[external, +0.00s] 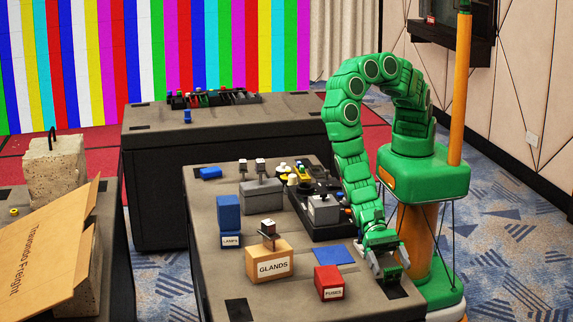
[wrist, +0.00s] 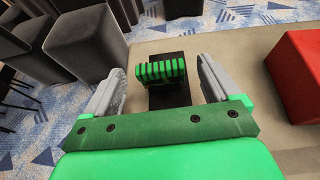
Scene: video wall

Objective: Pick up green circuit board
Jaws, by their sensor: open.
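The green circuit board (wrist: 160,72) shows in the wrist view as a green piece with dark stripes. It is at a black patch or base (wrist: 170,96) near the table edge. My gripper (wrist: 161,66) is open, with one grey finger to the left of the board and one to the right, and visible gaps on both sides. In the external view my gripper (external: 385,262) points down at the front right of the table, and a small green part (external: 394,272) shows at its fingers. The fingers partly hide it, and I cannot tell its exact height between them.
A red FUSES box (external: 328,283) stands left of my gripper and also shows in the wrist view (wrist: 298,75). A blue flat piece (external: 334,254), a tan GLANDS box (external: 268,262) and a black control panel (external: 312,222) are nearby on the grey table (external: 205,215).

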